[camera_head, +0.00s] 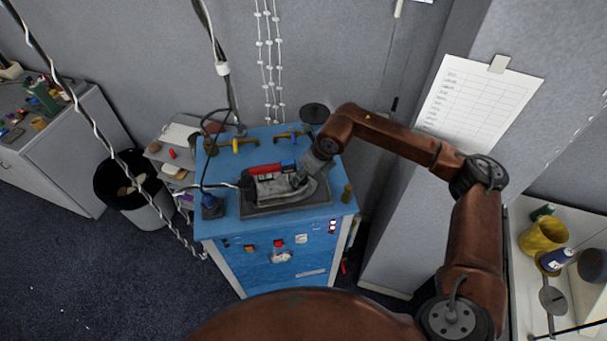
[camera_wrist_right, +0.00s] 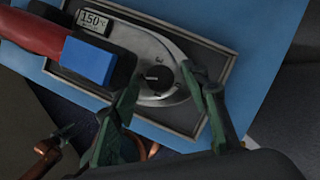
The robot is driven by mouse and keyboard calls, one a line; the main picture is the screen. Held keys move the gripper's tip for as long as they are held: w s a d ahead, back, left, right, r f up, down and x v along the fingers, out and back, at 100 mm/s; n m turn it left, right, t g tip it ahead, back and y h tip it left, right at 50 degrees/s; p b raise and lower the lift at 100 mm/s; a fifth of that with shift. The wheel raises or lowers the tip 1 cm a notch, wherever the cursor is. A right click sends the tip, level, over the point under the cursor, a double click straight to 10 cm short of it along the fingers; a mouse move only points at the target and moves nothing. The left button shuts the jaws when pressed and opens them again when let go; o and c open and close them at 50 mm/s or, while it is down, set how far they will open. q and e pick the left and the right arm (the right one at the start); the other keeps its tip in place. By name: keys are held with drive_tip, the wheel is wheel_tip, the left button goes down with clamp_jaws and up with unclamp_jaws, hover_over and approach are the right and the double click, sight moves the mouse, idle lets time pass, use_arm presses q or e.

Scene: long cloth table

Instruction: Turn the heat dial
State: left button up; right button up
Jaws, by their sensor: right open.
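A grey iron with a red handle (camera_head: 264,169) lies on a dark tray (camera_head: 290,205) on top of a blue cabinet. In the right wrist view, the heat dial (camera_wrist_right: 156,78) is a small dark round knob on the iron's grey body, with marks around it. A small display (camera_wrist_right: 94,20) beside the handle reads 150 °C. My right gripper (camera_wrist_right: 160,76) is open, with its two green-grey fingers on either side of the dial. I cannot tell whether they touch it. In the head view, my right gripper (camera_head: 300,179) is over the iron and hides the dial. My left gripper is not in view.
A dark cable (camera_head: 222,185) runs to the iron from the left. A bin (camera_head: 130,190) is on the floor at left.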

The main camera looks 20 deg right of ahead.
drive_tip(key=v, duration=1.2)
